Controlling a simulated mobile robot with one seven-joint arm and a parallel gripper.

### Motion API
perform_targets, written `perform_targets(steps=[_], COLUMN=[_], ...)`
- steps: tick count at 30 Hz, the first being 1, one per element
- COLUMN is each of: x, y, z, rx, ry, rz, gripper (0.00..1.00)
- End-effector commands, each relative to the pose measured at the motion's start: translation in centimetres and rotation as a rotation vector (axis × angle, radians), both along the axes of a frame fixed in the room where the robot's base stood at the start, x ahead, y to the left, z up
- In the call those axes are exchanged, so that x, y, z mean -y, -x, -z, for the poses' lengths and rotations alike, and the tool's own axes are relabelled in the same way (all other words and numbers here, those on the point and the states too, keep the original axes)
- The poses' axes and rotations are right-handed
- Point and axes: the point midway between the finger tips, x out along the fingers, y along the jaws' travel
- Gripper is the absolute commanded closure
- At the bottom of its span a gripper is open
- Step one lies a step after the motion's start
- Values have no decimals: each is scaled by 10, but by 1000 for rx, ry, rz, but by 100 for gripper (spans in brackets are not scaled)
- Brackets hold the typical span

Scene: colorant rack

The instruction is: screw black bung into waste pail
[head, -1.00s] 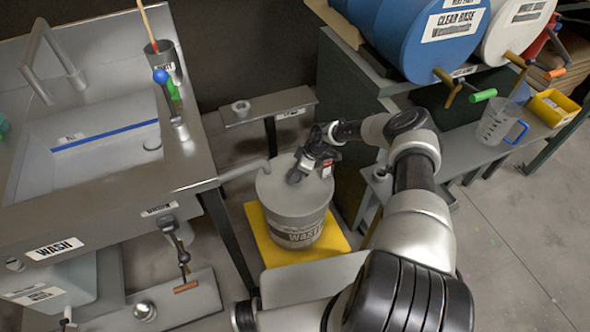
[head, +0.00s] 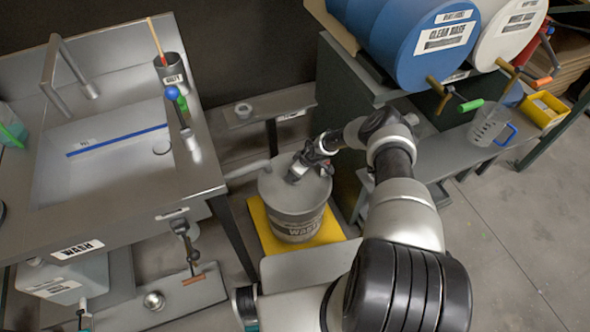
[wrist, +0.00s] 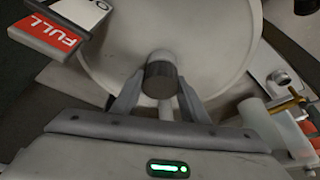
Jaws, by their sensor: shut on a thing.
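The waste pail (head: 296,216) is a grey drum with a flat lid, standing upright on a yellow mat (head: 330,229). Its pale lid also fills the upper middle of the wrist view (wrist: 215,40). In the wrist view my gripper (wrist: 158,88) is shut on the black bung (wrist: 160,72), a short dark cylinder between the fingertips. The bung stands against the lid's surface. The opening under it is hidden, so I cannot tell how deep it sits.
A red and white FULL tag (wrist: 55,32) is close beside the gripper at the wrist view's upper left. The wash sink (head: 110,150) is left of the pail. A small shelf (head: 268,105) is behind it, and a bench with drums (head: 425,45) is at the right.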

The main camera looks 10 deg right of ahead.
Motion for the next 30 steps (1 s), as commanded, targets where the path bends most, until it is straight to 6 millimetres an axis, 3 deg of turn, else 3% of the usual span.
perform_targets(steps=[30], x=[0], y=[1], z=[-2], rx=[0], ry=[1], rz=[378], gripper=[84])
